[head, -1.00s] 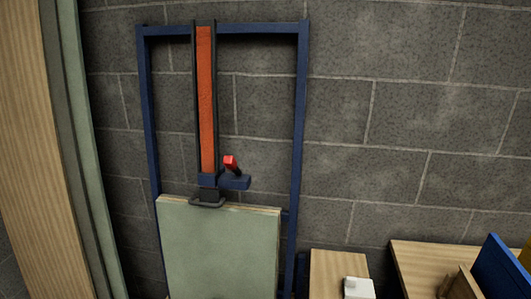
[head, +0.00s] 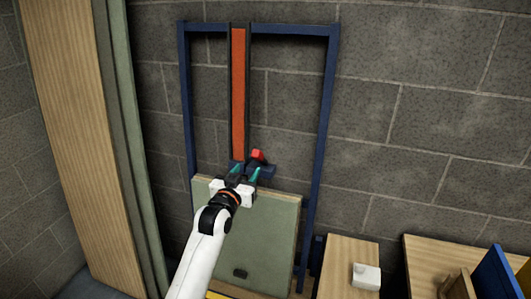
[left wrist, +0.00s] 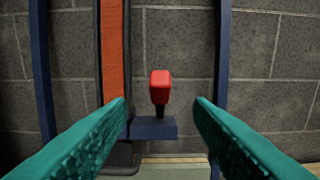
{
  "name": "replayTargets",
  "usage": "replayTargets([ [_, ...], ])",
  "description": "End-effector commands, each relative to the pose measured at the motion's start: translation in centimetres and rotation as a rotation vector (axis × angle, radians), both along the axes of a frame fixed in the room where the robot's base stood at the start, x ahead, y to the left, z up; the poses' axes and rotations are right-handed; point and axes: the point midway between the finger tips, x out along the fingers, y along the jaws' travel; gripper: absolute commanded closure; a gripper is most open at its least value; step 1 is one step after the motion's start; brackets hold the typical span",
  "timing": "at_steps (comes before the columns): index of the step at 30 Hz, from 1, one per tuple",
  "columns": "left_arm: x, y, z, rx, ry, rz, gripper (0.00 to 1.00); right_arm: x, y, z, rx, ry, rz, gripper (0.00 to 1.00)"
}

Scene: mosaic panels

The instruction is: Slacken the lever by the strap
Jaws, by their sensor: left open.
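The lever (head: 257,155) has a red grip on a short dark stem. It rises from a small blue block beside the lower end of the orange strap (head: 238,90). In the left wrist view the lever (left wrist: 160,86) stands nearly upright between my fingers, with the strap (left wrist: 112,50) to its left. My left gripper (head: 246,172) is open, with teal fingers, and is in front of the lever. The fingers show gaps to both sides of the grip and do not appear to touch it. The gripper partly hides the blue block and the strap's lower end. My right gripper is not in view.
A blue frame (head: 325,130) stands against the grey block wall. A pale green panel (head: 275,230) leans inside it, below the strap. Tall boards (head: 70,130) stand at left. A wooden surface with a white block (head: 366,276) is at lower right.

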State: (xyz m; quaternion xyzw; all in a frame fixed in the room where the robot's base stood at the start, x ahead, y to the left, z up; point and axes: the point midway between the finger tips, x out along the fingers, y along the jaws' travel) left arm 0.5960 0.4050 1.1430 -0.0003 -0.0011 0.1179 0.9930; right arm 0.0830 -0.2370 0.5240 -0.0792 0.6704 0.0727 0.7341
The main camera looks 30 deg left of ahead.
Motion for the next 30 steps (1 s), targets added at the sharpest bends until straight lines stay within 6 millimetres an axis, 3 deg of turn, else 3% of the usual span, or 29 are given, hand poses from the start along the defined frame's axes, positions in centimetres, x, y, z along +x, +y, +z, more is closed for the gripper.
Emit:
replayTargets([
  [9,6.3,1.5,0.2,0.001,0.002,0.0,0.53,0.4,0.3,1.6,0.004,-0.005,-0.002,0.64],
  [15,9.0,2.1,0.1,0.0,0.001,-0.001,0.53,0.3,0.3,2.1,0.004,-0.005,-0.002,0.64],
  [29,10.1,2.4,-0.1,0.001,0.002,0.0,0.53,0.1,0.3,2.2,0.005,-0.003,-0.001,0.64],
  [30,10.1,2.4,-0.1,0.001,0.002,0.0,0.58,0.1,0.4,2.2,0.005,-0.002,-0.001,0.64],
])
